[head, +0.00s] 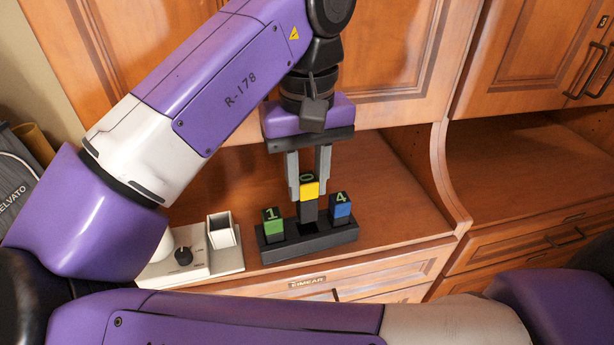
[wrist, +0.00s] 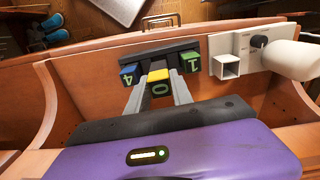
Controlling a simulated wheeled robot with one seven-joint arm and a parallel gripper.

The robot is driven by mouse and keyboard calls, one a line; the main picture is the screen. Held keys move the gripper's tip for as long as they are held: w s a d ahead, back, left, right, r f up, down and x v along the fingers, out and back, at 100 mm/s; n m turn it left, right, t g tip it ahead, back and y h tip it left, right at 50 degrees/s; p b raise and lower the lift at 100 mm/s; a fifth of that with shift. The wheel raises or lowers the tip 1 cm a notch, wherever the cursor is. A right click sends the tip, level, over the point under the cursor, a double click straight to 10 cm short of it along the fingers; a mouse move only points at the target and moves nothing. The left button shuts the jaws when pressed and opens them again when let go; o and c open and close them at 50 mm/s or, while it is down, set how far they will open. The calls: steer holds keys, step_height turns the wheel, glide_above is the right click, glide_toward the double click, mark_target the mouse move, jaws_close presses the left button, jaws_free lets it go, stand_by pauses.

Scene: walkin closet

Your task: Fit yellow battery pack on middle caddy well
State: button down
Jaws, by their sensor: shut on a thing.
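The yellow battery pack (head: 309,192) has a black lower body and a 0 on its top. My gripper (head: 309,190) is shut on it, a finger on each side, and holds it upright over the middle of the black caddy (head: 287,251). Its lower end is at or just above the middle well; I cannot tell how deep it sits. The green pack (head: 272,225), marked 1, stands in the left well, and the blue pack (head: 340,208), marked 4, in the right well. The wrist view shows the yellow pack (wrist: 158,76) between the fingers, with the middle well hidden behind it.
A white device with a black knob (head: 183,256) and an open square socket (head: 222,232) stands left of the caddy. Cabinet doors (head: 400,50) rise close behind. The wooden counter right of the caddy (head: 405,215) is clear.

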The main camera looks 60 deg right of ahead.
mark_target(307, 207)
steer(key=shift+f+b, duration=0.65)
steer(key=shift+f, duration=0.6)
stand_by(0.7)
steer(key=shift+f, duration=0.35)
steer(key=shift+f+b, duration=0.45)
steer(key=shift+f, duration=0.1)
stand_by(0.3)
steer(key=shift+f, duration=0.35)
steer(key=shift+f+b, duration=0.3)
steer(key=shift+f, duration=0.05)
steer(key=c, duration=1.1)
jaws_free()
steer(key=shift+o, duration=0.2)
steer(key=shift+r, duration=3.9)
